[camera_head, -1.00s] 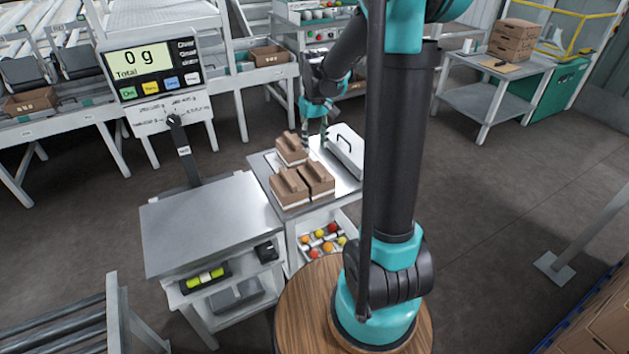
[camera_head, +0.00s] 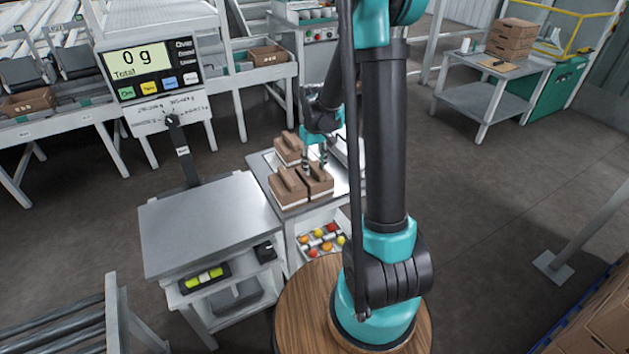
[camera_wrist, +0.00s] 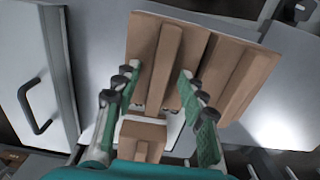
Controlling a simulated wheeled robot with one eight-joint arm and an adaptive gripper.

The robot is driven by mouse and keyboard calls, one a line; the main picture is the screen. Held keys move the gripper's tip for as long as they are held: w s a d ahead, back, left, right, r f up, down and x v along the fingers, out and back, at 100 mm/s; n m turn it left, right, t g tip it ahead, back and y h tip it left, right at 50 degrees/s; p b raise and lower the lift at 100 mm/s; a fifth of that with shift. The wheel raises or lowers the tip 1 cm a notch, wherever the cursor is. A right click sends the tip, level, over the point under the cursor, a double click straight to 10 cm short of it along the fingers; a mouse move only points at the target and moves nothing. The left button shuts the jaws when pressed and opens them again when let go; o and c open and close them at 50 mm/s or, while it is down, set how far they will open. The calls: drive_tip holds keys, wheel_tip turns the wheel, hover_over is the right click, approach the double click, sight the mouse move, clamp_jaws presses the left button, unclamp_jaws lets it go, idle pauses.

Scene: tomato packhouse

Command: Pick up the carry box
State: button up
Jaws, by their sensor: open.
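Three brown cardboard carry boxes, each with a raised ridge-like handle on top, stand on a small metal-topped table. The front right carry box (camera_head: 319,184) is beneath my gripper (camera_head: 314,167). In the wrist view, my gripper (camera_wrist: 158,73) is open, its two green-and-grey fingers on either side of this box's handle ridge (camera_wrist: 168,42). Whether the fingers touch the box is unclear. The front left carry box (camera_head: 288,188) sits close beside it, also seen in the wrist view (camera_wrist: 236,80). The back carry box (camera_head: 288,148) also shows low between the fingers (camera_wrist: 142,134).
A white case with a black handle (camera_wrist: 38,95) lies beside the boxes. A scale display (camera_head: 145,75) and a bare metal table (camera_head: 205,222) stand to the left. Open floor lies to the right.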

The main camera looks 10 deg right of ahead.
clamp_jaws()
drive_tip(key=shift+r, duration=0.15)
idle(0.4)
